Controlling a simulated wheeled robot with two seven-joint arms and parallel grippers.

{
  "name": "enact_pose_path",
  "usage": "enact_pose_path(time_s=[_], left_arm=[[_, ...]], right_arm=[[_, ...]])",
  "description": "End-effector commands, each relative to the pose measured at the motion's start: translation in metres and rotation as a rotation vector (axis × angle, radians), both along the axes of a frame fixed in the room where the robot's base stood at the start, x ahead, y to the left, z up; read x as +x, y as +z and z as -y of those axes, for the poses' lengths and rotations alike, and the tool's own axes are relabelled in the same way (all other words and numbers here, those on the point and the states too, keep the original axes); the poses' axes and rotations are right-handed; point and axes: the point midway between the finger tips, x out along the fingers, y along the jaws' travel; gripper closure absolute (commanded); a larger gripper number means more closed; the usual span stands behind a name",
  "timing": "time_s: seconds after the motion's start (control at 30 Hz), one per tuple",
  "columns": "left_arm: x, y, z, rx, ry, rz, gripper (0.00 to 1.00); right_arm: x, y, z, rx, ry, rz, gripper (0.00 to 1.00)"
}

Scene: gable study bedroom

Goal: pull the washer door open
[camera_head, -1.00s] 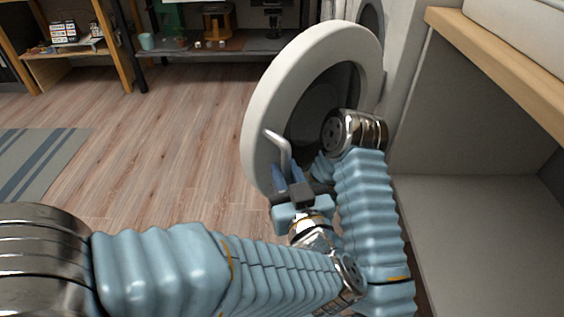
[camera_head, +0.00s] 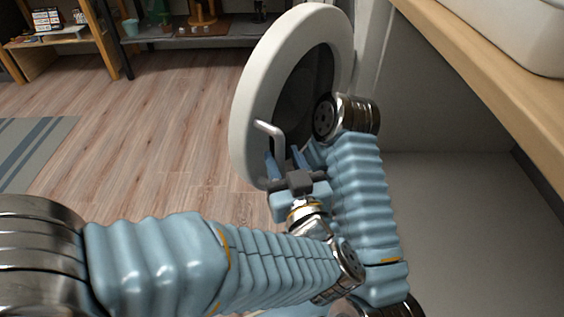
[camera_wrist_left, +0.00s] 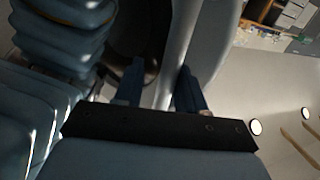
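The washer door (camera_head: 243,118), a thick white ring with a dark centre, stands swung out on edge. A bent silver handle (camera_head: 277,138) sticks out from its near face. My left gripper (camera_head: 284,160) is at the lower part of the handle, its blue fingers spread apart. The handle's lower end shows between or just in front of the fingers; contact cannot be told. In the left wrist view the fingers (camera_wrist_left: 160,88) are apart, with the pale door rim (camera_wrist_left: 174,60) beyond the gap. My right arm is bent beside the door; its gripper is hidden.
A wooden-topped counter (camera_head: 490,75) with an open grey recess (camera_head: 450,190) is at the right. Shelves (camera_head: 185,35) stand at the back. A striped rug (camera_head: 35,145) lies at the left. The wooden floor (camera_head: 150,120) left of the door is clear.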

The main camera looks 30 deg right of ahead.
Motion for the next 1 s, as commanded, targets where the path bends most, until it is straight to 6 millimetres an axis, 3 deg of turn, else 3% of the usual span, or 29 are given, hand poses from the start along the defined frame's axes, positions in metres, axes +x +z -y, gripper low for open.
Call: enact_pose_path(time_s=[0.3,0.5,0.8,1.0], left_arm=[[0.0,0.003,-0.001,0.001,0.003,0.0,0.58],[0.0,0.036,0.001,-0.005,0.0,0.002,0.58],[-0.051,0.098,-0.027,-0.005,-0.003,0.003,0.58],[-0.093,0.116,-0.049,-0.001,-0.003,0.002,0.58]], right_arm=[[0.0,0.001,0.0,0.0,0.0,0.0,0.57],[0.0,0.009,0.001,-0.001,-0.002,0.001,0.57],[-0.001,0.019,-0.001,0.001,0.002,0.0,0.57],[-0.001,0.022,-0.002,0.002,0.004,-0.001,0.57]])
